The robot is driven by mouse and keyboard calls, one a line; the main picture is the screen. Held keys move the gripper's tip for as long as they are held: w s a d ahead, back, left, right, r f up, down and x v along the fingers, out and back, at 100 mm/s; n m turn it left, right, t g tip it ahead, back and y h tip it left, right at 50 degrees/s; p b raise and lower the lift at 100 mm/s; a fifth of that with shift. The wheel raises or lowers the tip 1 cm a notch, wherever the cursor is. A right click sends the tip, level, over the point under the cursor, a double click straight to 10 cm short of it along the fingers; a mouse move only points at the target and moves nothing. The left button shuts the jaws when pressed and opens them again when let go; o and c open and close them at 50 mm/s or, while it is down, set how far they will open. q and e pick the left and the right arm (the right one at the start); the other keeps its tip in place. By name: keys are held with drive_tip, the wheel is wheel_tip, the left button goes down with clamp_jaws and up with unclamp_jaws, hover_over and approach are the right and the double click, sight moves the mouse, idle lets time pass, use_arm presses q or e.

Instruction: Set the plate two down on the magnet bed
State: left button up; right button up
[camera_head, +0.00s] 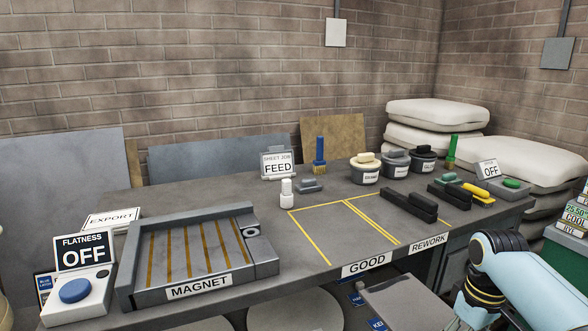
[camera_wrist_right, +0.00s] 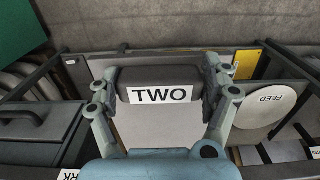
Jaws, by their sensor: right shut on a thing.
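In the right wrist view, my right gripper (camera_wrist_right: 162,92) is shut on the dark handle block of plate two (camera_wrist_right: 160,76), which carries a white TWO label. A flat grey surface shows below and beyond the block; I cannot tell how much of it belongs to the plate. The magnet bed (camera_head: 212,248), a dark framed slab with brass-coloured strips, lies on the left part of the bench in the head view, and its strips are bare. My right arm comes in at the lower right there, with its gripper out of sight. My left gripper is not in view.
The flatness box (camera_head: 74,291), with an OFF sign, stands left of the bed. A white bottle (camera_head: 287,194) and FEED sign (camera_head: 277,164) stand behind and right. Dark blocks (camera_head: 409,206), tubs (camera_head: 365,169) and brushes crowd the right. The yellow-marked GOOD area (camera_head: 335,232) is clear.

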wheel_tip(320, 180, down, 10)
drive_tip(key=b, duration=0.8)
drive_tip(key=shift+f, duration=0.2)
drive_tip(key=shift+s, duration=0.1)
